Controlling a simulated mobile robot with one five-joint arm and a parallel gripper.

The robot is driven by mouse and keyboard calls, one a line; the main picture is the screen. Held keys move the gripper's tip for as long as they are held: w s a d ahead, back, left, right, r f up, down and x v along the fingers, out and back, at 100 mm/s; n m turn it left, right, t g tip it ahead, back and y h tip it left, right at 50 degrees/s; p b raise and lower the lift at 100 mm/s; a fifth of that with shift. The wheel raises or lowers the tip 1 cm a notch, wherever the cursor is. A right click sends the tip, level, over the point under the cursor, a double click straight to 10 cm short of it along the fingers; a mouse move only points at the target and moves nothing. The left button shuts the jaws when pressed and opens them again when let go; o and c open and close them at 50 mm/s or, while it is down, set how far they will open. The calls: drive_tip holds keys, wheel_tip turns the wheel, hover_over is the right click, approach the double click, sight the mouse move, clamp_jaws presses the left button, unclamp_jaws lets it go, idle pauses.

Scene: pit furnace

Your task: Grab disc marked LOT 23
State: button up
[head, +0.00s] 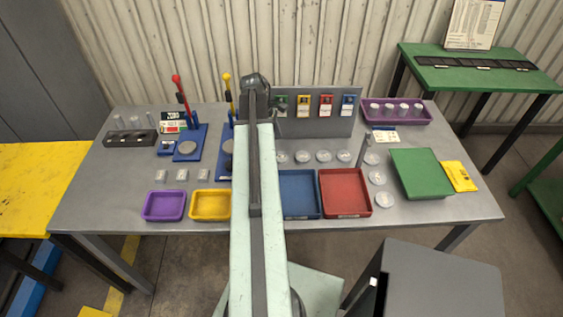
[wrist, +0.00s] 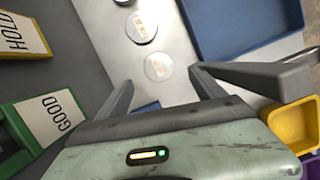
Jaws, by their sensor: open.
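In the wrist view, two pale round discs lie on the grey bench, a nearer one (wrist: 158,67) and a farther one (wrist: 141,27). Part of a third disc (wrist: 123,2) shows at the top edge. Each full disc has a small light label whose print I cannot read. My gripper (wrist: 160,88) is open and empty, with the nearer disc just beyond the gap between its fingers. In the head view, a row of discs (head: 323,156) lies before the grey panel, with several more (head: 377,178) to the right. Which is LOT 23 cannot be told. My arm hides the bench middle.
The upright panel (head: 338,125) carries coloured cards, including green GOOD (wrist: 50,112) and yellow HOLD (wrist: 20,35). Blue (head: 300,195) and red (head: 345,193) trays lie in front of the discs. A red-handled press (head: 188,148) stands left. A green box (head: 420,174) lies right.

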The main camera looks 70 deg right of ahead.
sight(282, 156)
drive_tip(key=b+x, duration=0.5)
drive_tip(key=x, duration=0.2)
drive_tip(key=shift+d+r+b, duration=0.1)
drive_tip(key=shift+b, duration=0.2)
drive_tip(key=shift+r, duration=0.15)
clamp_jaws()
